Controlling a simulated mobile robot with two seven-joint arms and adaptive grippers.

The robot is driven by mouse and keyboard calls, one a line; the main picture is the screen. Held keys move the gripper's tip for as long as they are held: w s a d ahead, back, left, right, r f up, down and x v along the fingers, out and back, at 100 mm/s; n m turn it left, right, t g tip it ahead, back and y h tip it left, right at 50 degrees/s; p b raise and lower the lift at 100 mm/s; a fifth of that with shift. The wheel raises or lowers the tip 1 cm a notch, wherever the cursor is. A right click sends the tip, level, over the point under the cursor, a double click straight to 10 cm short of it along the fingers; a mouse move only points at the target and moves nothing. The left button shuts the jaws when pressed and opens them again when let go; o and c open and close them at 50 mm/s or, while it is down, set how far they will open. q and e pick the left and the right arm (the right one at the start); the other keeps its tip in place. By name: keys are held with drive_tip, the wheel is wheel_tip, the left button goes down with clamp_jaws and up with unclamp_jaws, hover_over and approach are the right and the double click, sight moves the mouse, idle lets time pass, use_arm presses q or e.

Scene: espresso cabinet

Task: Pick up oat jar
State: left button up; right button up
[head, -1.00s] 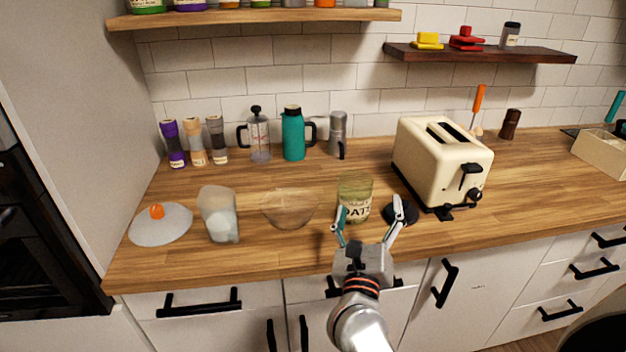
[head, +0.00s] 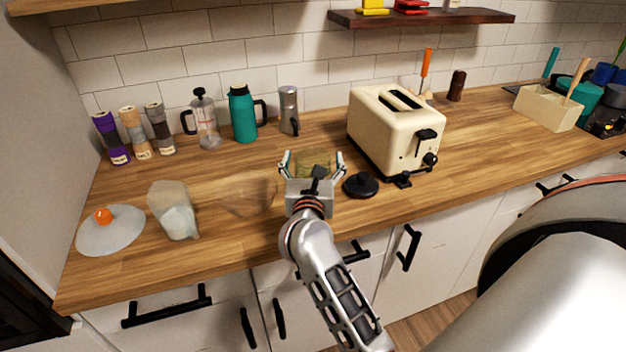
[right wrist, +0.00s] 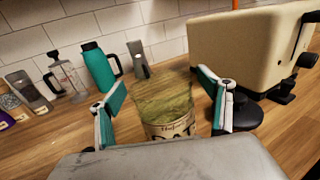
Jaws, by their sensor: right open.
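The oat jar (head: 314,160) stands on the wooden counter, mostly hidden behind my right gripper in the head view. In the right wrist view the oat jar (right wrist: 167,105) is clear-walled with a pale label and stands upright between the fingers. My right gripper (head: 312,162) is open, with one finger on each side of the jar. In the right wrist view the right gripper (right wrist: 167,102) shows a gap between the jar and the left finger; the right finger looks closer to it. My left gripper is not in view.
A black lid (head: 360,186) lies just right of the jar, with a cream toaster (head: 385,135) behind it. A clear bowl (head: 250,197) is to the left, then a clear container (head: 173,210) and a glass lid (head: 110,232). A teal flask (head: 243,115) stands behind.

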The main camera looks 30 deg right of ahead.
drive_tip(key=shift+w+d, duration=0.25)
drive_tip(key=shift+w, duration=0.05)
drive_tip(key=shift+c, duration=0.3)
drive_tip(key=shift+r, duration=0.1)
drive_tip(key=c, duration=1.9)
drive_tip(key=shift+o, duration=0.2)
